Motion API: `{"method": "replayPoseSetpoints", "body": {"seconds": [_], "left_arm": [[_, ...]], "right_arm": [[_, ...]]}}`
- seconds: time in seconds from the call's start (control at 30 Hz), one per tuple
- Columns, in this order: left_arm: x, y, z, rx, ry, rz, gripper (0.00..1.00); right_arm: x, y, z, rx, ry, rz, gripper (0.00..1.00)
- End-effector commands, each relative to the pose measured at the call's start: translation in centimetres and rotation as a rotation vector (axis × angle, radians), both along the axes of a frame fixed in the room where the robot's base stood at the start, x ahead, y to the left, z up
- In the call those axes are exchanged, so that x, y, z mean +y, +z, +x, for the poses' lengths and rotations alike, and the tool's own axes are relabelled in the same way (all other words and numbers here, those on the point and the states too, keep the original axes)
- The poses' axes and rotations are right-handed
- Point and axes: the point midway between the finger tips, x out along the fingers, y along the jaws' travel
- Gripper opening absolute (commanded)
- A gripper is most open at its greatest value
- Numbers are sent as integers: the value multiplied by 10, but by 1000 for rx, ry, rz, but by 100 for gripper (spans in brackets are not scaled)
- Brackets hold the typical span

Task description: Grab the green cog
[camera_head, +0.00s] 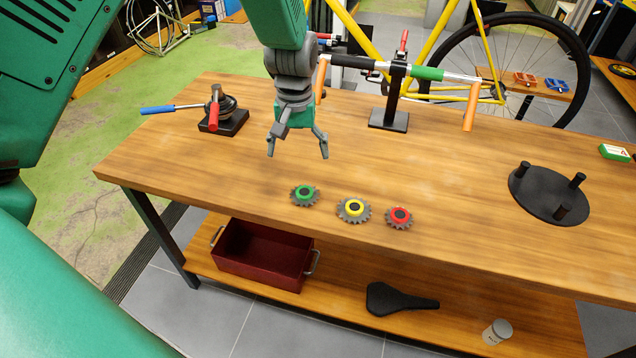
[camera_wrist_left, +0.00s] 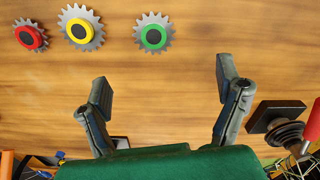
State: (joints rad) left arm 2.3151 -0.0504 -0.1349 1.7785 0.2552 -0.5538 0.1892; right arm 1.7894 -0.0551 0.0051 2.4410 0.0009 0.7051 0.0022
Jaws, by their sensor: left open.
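The green cog (camera_head: 305,195) lies flat on the wooden table (camera_head: 240,160) near its front edge, a grey toothed wheel with a green ring and dark centre. It also shows in the left wrist view (camera_wrist_left: 154,34), at the top middle. My left gripper (camera_head: 298,154) is open and empty above the table, behind the green cog and apart from it. In the left wrist view its two fingers (camera_wrist_left: 165,85) are spread wide, with bare wood between them. My right gripper is not in view.
A yellow cog (camera_head: 354,210) and a red cog (camera_head: 399,217) lie right of the green one. A vise-like tool (camera_head: 222,115) stands left, a black stand (camera_head: 390,118) behind, and a black pegged disc (camera_head: 549,193) right. A red bin (camera_head: 262,256) is on the lower shelf.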

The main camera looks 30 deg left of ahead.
Motion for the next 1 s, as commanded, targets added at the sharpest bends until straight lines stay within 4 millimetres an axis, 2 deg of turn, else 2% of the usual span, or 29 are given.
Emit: {"method": "replayPoseSetpoints", "body": {"seconds": [0.1, 0.3, 0.57, 0.8, 1.0], "left_arm": [[-2, -28, 0, 5, -2, 1, 85], [-1, -63, 1, 4, -2, -1, 85], [-1, -83, 1, 3, -3, -1, 85], [-5, -118, 5, 3, -3, 0, 85], [-6, -125, 5, 0, -3, 1, 85]], "right_arm": [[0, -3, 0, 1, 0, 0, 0], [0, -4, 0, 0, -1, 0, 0], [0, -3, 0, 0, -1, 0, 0], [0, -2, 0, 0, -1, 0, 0], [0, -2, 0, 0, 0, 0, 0]]}}
